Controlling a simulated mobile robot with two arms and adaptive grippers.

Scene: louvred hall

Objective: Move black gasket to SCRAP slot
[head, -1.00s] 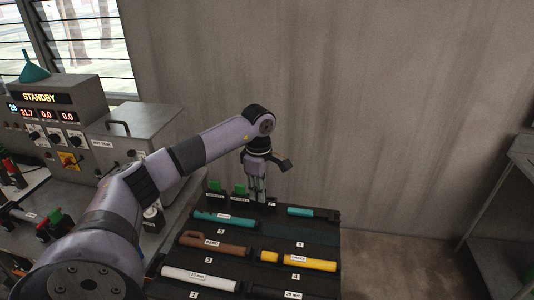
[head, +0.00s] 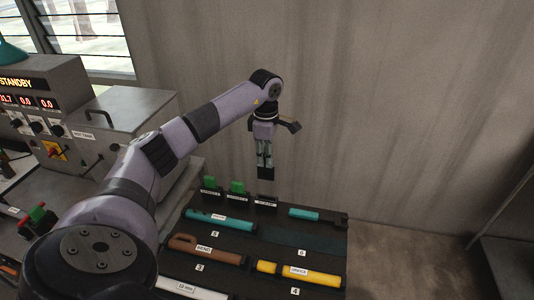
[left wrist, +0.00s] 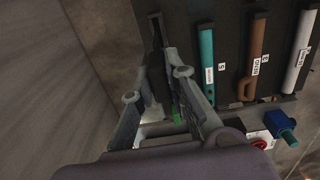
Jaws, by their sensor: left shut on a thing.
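My left gripper (head: 264,160) is shut on the black gasket (head: 265,173), a small dark block hanging upright below the fingertips. It is held in the air just above the third, rightmost labelled slot (head: 266,203) at the back of the rack. That slot's label is too small to read for certain. Two green pieces stand in the labelled slots to its left, one (head: 211,183) at the far left and one (head: 237,187) in the middle. In the left wrist view the fingers (left wrist: 158,85) surround a dark shape, hard to make out. My right gripper is not in view.
The dark rack (head: 330,240) carries teal, brown, yellow and white tools in numbered places. A grey control box with a STANDBY display (head: 20,84) and a lidded tank (head: 120,125) stand left. The wall is close behind; a grey shelf stands at right.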

